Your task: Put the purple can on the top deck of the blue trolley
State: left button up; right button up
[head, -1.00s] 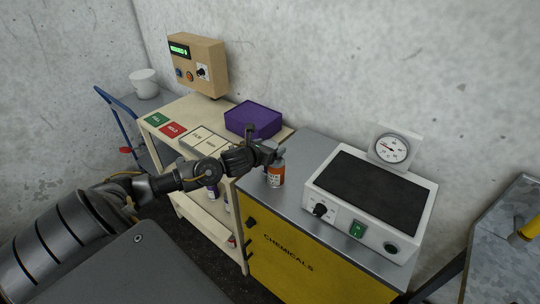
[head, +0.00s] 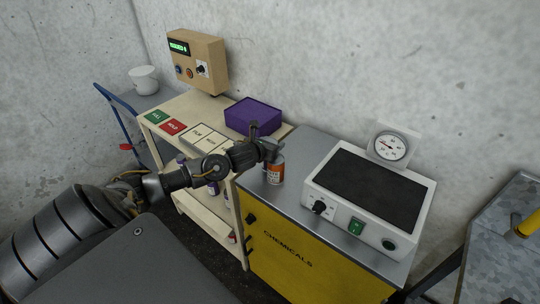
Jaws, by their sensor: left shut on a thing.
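My left gripper (head: 271,150) reaches across to the grey top of the yellow chemicals cabinet and is shut on a can that it mostly hides. A small purple-and-white can (head: 212,188) shows on the lower part of the beige bench, partly behind my arm. The blue trolley (head: 119,107) is at the far left, its grey top deck carrying a white bucket. My right gripper is out of view.
A white hotplate-like device (head: 315,185) and a gauge (head: 391,147) take the cabinet's right side. A metal table (head: 492,255) stands at far right.

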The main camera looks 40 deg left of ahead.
pick_arm(q)
jog(key=shift+w+r, duration=0.1)
jog(key=shift+r, duration=0.4)
notch_tip(320, 180, up, 7)
jog(key=shift+r+b, duration=0.1)
jog(key=shift+b, duration=0.45)
notch_tip(320, 180, up, 10)
jog(key=p, duration=0.1)
jog(key=shift+p, duration=0.3)
